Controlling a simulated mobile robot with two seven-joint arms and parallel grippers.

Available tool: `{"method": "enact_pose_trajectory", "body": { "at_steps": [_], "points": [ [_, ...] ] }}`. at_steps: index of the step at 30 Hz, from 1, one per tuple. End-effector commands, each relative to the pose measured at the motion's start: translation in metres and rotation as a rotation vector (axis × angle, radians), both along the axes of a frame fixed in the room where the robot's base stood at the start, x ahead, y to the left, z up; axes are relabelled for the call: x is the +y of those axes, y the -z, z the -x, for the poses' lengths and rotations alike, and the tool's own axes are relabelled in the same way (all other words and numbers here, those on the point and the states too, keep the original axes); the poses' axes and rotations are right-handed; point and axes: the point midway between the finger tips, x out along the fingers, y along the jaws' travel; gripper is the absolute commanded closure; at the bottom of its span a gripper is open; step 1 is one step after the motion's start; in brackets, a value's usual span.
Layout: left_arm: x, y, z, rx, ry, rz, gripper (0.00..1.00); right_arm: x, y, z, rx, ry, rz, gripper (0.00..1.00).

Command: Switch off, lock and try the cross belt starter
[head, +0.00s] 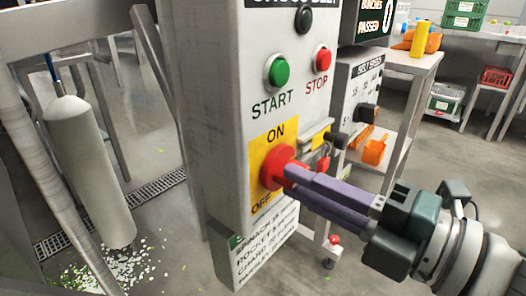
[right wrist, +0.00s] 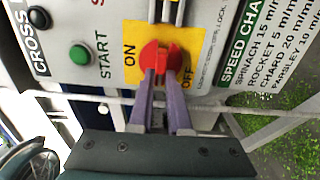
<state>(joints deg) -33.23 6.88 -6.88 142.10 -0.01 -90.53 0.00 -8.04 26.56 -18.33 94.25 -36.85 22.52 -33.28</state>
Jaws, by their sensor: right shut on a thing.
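The cross belt starter (head: 215,120) is a grey box with a green START button (head: 277,70) and a red STOP button (head: 322,59). Below them, a red rotary switch (head: 270,165) sits on a yellow plate (head: 262,137) marked ON and OFF. My right gripper (head: 292,176) is shut on the red switch handle. In the right wrist view, its two purple fingers (right wrist: 164,80) close around the handle (right wrist: 160,58). I cannot tell clearly which mark the handle points to. A small red item (head: 323,164), perhaps a padlock, hangs at the box's right side. My left gripper is out of view.
A speed-chart sign (head: 262,250) hangs below the switch. A speed-select box (head: 358,95) and a shelf with an orange scoop (head: 374,151) stand to the right. A pale roller (head: 85,160) and metal frame are on the left. Green scraps lie on the floor.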

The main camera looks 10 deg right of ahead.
Motion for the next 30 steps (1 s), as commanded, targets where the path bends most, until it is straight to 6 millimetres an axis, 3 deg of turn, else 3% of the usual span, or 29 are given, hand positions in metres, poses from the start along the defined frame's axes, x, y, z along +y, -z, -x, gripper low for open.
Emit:
{"method": "enact_pose_trajectory", "body": {
  "at_steps": [9, 10, 18, 26, 30],
  "points": [
    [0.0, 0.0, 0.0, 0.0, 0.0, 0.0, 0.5, 0.0, 0.0, 0.0, -0.004, 0.0, 0.005, 1.0],
    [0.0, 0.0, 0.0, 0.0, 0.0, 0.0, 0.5, 0.0, 0.0, 0.0, -0.003, 0.0, 0.004, 0.82],
    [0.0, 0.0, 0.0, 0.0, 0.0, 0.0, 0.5, 0.0, 0.0, 0.0, -0.002, 0.0, 0.003, 0.54],
    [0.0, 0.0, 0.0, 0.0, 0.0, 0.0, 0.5, -0.001, 0.0, 0.002, -0.001, 0.0, 0.003, 0.54],
    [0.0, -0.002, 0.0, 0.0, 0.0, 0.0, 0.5, -0.011, 0.001, 0.014, 0.003, 0.001, 0.003, 0.54]
  ]
}}
